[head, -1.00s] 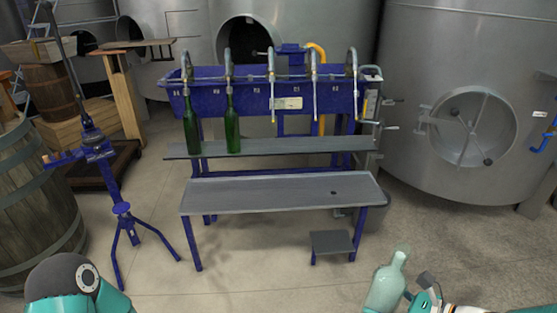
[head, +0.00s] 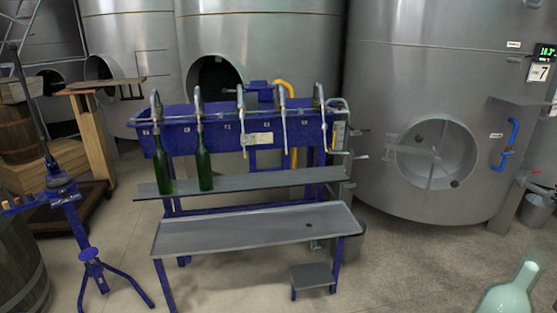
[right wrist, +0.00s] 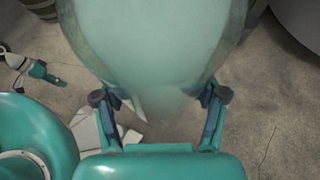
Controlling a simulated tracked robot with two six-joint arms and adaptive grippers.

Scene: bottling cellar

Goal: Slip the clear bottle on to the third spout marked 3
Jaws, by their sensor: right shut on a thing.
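The clear bottle (head: 510,297), pale greenish glass, shows at the bottom right of the head view, neck up and slightly tilted; its lower part is cut off. In the right wrist view my right gripper (right wrist: 162,100) is shut on the bottle, whose glass (right wrist: 155,45) fills the top middle. The third spout (head: 242,112) hangs empty at the middle of the blue filler trough, far to the left of the bottle. The small labels are hard to read. A teal and white arm part at the left of the right wrist view may be my left gripper; its jaws are unclear.
Green bottles stand under the first (head: 162,170) and second (head: 204,165) spouts on the grey bottle shelf (head: 270,182). A lower grey bench (head: 250,232) and small step (head: 313,277) stand in front. Open floor lies between bench and bottle. Steel tanks stand behind.

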